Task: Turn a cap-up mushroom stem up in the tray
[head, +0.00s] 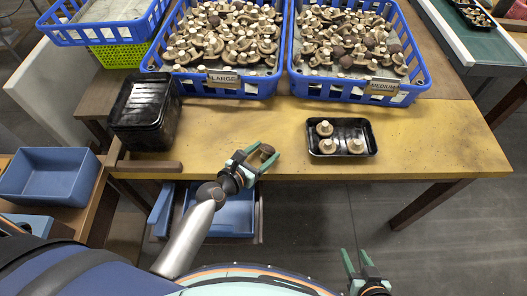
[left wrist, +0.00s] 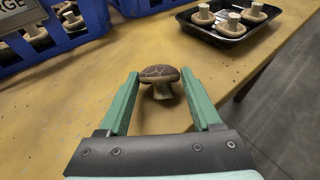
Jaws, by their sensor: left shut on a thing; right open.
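A brown mushroom (head: 266,150) is between the fingers of my left gripper (head: 264,156), near the front edge of the table. In the left wrist view the mushroom (left wrist: 160,75) has its dark, cracked cap up and its pale stem down; my left gripper (left wrist: 160,76) is shut on it. The black tray (head: 346,131) lies to the right on the table and holds three mushrooms, apparently stem up; the tray also shows in the left wrist view (left wrist: 232,30). My right gripper (head: 358,258) is open and empty, in front of the table.
Two blue crates full of mushrooms, labelled LARGE (head: 222,79) and MEDIUM (head: 383,86), stand at the back. A stack of black trays (head: 146,115) stands at the left. The yellow tabletop (head: 440,130) is clear right of the tray. A blue bin (head: 235,215) sits below the table edge.

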